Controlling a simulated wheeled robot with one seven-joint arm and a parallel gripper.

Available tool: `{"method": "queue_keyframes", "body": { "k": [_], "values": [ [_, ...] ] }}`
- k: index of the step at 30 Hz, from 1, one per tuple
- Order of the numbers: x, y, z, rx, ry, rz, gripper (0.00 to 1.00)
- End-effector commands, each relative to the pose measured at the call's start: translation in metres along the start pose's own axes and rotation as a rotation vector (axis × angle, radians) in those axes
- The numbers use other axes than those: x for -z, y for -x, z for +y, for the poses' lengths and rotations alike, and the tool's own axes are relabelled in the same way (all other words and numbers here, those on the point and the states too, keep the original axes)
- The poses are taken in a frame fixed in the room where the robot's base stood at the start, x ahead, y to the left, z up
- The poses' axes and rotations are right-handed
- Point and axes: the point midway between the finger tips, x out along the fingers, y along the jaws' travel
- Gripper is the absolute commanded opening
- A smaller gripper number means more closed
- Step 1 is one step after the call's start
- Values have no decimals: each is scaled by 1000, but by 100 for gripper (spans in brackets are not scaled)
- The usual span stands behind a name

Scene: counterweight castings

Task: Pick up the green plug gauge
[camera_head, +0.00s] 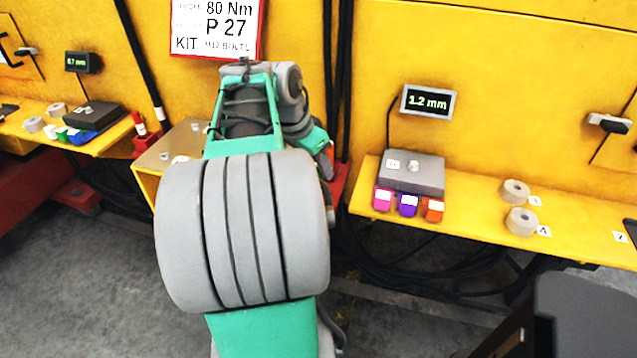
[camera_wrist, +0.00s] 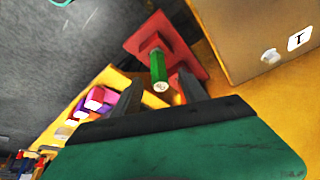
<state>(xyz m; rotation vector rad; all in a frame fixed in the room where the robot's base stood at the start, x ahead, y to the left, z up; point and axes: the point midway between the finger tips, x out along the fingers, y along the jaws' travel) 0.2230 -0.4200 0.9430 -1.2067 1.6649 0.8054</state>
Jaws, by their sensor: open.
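The green plug gauge (camera_wrist: 158,66) shows in the wrist view as a short green cylinder with a pale end, at a red stand (camera_wrist: 184,47). My gripper (camera_wrist: 160,79) is open, with one dark finger on each side of the gauge's near end in the picture. I cannot tell whether the fingers are level with the gauge or still short of it, and no contact shows. In the head view my arm hides the gauge; only part of a red stand (camera_head: 338,184) shows beside the arm.
Pink (camera_head: 382,199), purple (camera_head: 407,205) and orange (camera_head: 433,210) blocks sit by a grey box (camera_head: 412,172) on the right shelf. Two round grey rings (camera_head: 515,192) lie farther right. A large tan block face (camera_wrist: 250,35) is close at the wrist view's upper right.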

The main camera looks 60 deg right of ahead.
Motion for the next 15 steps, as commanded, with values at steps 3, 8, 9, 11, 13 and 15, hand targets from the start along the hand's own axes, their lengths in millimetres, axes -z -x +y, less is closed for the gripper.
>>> {"method": "queue_keyframes", "body": {
  "k": [3,8,9,11,13,15],
  "values": [
    [0,-22,1,-2,1,-1,51],
    [0,-28,0,1,2,0,51],
    [0,-28,0,1,2,0,51],
    [0,-28,0,1,3,0,51],
    [0,-27,0,1,3,0,46],
    [0,-27,0,1,3,0,41]
  ]
}}
